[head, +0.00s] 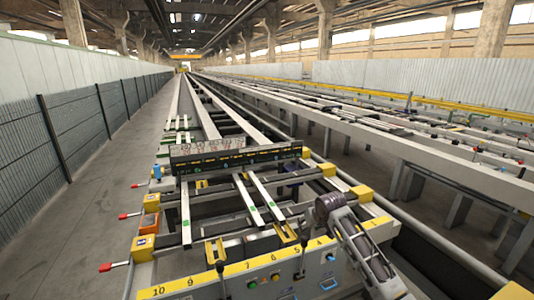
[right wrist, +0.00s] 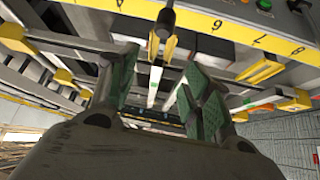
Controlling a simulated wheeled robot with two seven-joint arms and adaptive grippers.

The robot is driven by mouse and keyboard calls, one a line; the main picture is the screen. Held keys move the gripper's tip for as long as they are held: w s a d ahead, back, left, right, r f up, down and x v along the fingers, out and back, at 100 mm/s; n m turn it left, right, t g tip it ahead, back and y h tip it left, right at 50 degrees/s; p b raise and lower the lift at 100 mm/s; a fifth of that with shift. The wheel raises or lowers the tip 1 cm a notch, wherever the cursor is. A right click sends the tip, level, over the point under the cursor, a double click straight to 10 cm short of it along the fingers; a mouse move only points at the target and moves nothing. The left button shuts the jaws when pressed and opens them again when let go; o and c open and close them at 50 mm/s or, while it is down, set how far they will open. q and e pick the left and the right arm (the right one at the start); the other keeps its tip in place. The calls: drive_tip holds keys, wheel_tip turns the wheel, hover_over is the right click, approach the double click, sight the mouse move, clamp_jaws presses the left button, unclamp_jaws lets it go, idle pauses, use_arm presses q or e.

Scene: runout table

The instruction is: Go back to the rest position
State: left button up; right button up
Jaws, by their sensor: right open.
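My right gripper (right wrist: 160,72) shows in the right wrist view. Its two fingers with green pads stand apart and nothing is held between them. Beyond the fingers are a white bar, a black-handled lever (right wrist: 165,22) and yellow parts of the runout table; I cannot tell the exact gap. In the head view, my right arm comes in at the lower right, over the front right of the runout table (head: 255,271). My left gripper is not in the head view.
A yellow numbered strip (head: 170,287) runs along the table's front edge, with black levers (head: 303,240) standing above it. A dark green sign board (head: 220,159) spans the rails. Red-tipped handles (head: 106,267) stick out left. Bare floor (head: 75,235) lies left, beside a fence.

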drive_tip(key=w+d+t, duration=0.5)
drive_tip(key=w+t, duration=0.1)
drive_tip(key=w, duration=0.4)
wheel_tip(320, 180, down, 5)
drive_tip(key=d, duration=0.2)
drive_tip(key=s+d+f+g, duration=0.1)
drive_tip(key=s+d+f, duration=0.1)
drive_tip(key=s+f, duration=0.65)
drive_tip(key=s+d+f+g+h, duration=0.1)
drive_tip(key=s+f, duration=0.3)
drive_tip(key=f, duration=1)
drive_tip(key=s+d+f+g, duration=0.1)
drive_tip(key=s+d+f, duration=0.1)
drive_tip(key=s+f, duration=0.65)
drive_tip(key=s+f+g, duration=0.3)
drive_tip(key=s+f, duration=0.9)
drive_tip(key=f, duration=0.2)
drive_tip(key=s+a+f+g, duration=0.1)
drive_tip(key=s+f, duration=0.3)
drive_tip(key=s, duration=1.1)
drive_tip(key=s+a+f+g, duration=0.1)
drive_tip(key=s+f+g, duration=0.2)
drive_tip(key=s, duration=1.2)
drive_tip(key=s+a+f+g, duration=0.1)
drive_tip(key=s+f, duration=0.6)
drive_tip(key=s, duration=0.8)
drive_tip(key=shift+s+g, duration=0.2)
drive_tip(key=shift+g, duration=0.2)
drive_tip(key=shift+a, duration=0.1)
